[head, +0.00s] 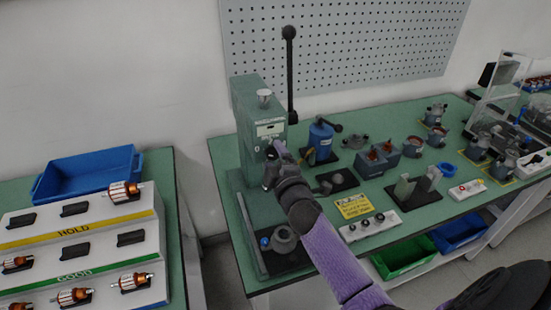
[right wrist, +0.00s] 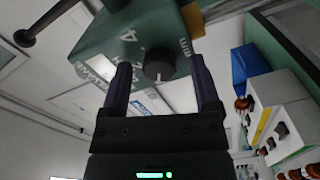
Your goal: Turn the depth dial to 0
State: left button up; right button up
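The depth dial (right wrist: 158,64) is a round black knob with a white pointer line, on the green head of the press. In the right wrist view its pointer faces the bottom of the picture, toward my gripper. White markings, including a 4 and "mm", show around it; the 0 cannot be made out. My right gripper (right wrist: 160,85) is open, with one finger on each side of the dial and gaps to it. In the head view the green press (head: 250,105) stands at the table's left end. My right gripper (head: 272,166) is at its front and hides the dial. My left gripper is not in view.
A tall black lever (head: 290,75) rises at the press's right side. A blue tool (head: 320,138) and several grey parts stand to its right. A grey fixture (head: 283,240) sits below my arm. A rack with rotors (head: 70,245) is at the left.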

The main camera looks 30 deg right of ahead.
jog(key=v, duration=1)
jog(key=shift+p, duration=0.35)
jog(key=shift+d, duration=0.1)
